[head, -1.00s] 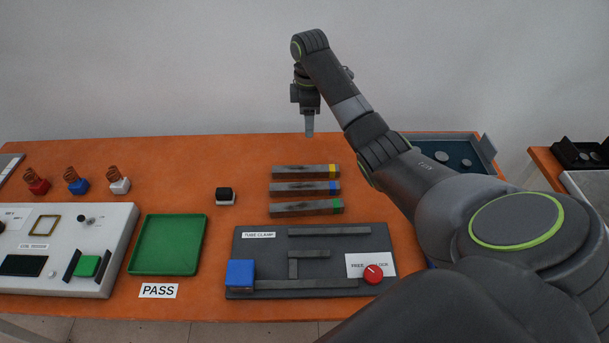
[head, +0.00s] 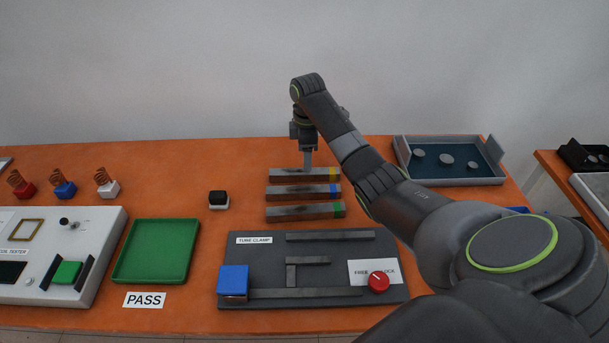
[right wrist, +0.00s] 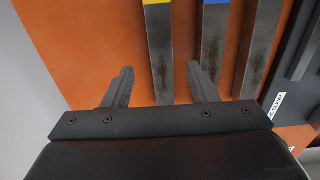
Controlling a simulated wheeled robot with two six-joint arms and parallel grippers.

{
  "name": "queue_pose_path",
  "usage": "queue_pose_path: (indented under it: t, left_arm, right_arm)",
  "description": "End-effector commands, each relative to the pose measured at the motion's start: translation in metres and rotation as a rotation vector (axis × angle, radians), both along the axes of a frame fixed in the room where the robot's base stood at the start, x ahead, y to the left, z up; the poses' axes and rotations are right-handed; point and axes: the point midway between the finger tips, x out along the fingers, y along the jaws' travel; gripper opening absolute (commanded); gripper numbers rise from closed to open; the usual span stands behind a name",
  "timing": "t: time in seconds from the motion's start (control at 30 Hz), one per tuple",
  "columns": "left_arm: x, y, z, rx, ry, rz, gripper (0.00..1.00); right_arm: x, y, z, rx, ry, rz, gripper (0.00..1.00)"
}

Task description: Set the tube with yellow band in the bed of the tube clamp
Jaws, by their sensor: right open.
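The tube with yellow band (head: 290,175) lies on the orange table, farthest back of three parallel square tubes. In the right wrist view it (right wrist: 160,60) runs between the two spread fingers. My right gripper (head: 308,165) points down over this tube; it (right wrist: 155,85) is open and holds nothing. The head view does not clearly show the gap between fingertips and tube. The tube clamp (head: 390,245) is a dark plate nearer the front, with raised bars, a blue block (head: 233,280) and a red knob (head: 379,281). My left gripper is not in view.
The tube with blue band (head: 300,192) and the tube with green band (head: 300,212) lie close in front. A small black-and-white block (head: 218,199) and a green tray (head: 118,274) are to the left. A grey bin (head: 405,177) stands back right.

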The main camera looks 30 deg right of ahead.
Motion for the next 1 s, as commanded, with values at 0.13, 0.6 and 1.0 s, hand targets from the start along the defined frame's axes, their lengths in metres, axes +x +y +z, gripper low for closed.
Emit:
queue_pose_path:
  t: [0.13, 0.6, 1.0]
  left_arm:
    - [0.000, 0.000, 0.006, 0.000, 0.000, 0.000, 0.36]
    - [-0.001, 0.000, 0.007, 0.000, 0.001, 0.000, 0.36]
    - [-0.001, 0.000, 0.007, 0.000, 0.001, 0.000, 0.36]
  right_arm:
    - [-0.001, 0.004, -0.020, 0.003, 0.004, -0.001, 0.53]
    - [0.000, 0.004, -0.050, 0.000, 0.000, 0.000, 0.53]
    - [0.000, 0.004, -0.050, 0.000, 0.000, 0.000, 0.03]
